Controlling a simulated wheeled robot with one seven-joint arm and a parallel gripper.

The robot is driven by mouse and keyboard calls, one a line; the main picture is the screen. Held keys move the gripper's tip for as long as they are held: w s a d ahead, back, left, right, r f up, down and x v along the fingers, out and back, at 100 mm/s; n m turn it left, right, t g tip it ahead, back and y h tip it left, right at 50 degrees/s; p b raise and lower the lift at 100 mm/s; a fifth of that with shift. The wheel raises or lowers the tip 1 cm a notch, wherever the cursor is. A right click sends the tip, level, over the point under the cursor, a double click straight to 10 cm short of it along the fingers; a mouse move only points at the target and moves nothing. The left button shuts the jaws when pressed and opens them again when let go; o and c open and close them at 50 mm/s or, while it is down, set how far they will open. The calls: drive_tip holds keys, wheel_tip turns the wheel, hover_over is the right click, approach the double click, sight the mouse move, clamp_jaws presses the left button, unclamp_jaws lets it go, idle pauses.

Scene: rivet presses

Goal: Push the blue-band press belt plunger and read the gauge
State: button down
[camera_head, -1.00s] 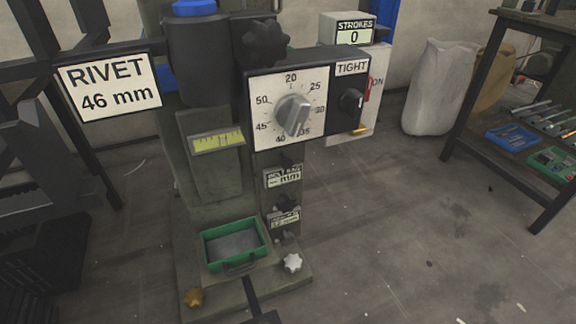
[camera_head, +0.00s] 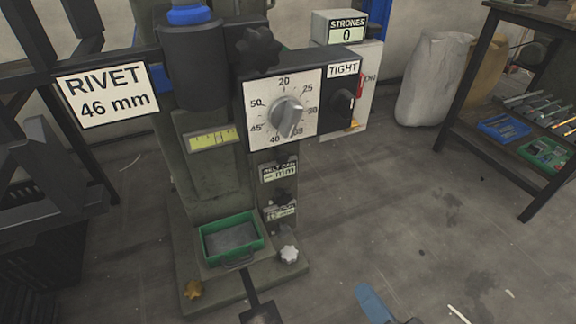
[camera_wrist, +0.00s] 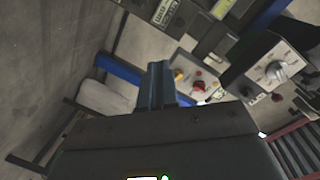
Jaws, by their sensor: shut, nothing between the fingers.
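The press with a blue band (camera_head: 188,15) on its dark cylinder stands left of centre in the head view. On its column are a small gauge plate (camera_head: 280,172) reading in mm, a second small plate (camera_head: 282,213), and a dark knob (camera_head: 281,196) between them. The fine print is too small to read, and I cannot tell whether that knob is the belt plunger. My gripper (camera_wrist: 158,80) shows in the wrist view, its fingers shut and empty, apart from the panels beyond it.
A tool bench (camera_head: 515,110) stands right. The middle-right floor is open.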

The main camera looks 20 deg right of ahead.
sight(283, 161)
drive_tip(key=w+r+m+t+p, duration=0.1)
drive_tip(key=w+m, duration=0.6)
drive_tip(key=w, duration=1.1)
drive_tip(key=shift+w+a+r+m+y, duration=0.3)
drive_tip(key=shift+a+r, duration=0.1)
drive_tip(key=shift+r, duration=0.2)
drive_tip(key=w+p, duration=0.1)
drive_tip(key=w, duration=1.3)
drive_tip(key=shift+w, duration=1.05)
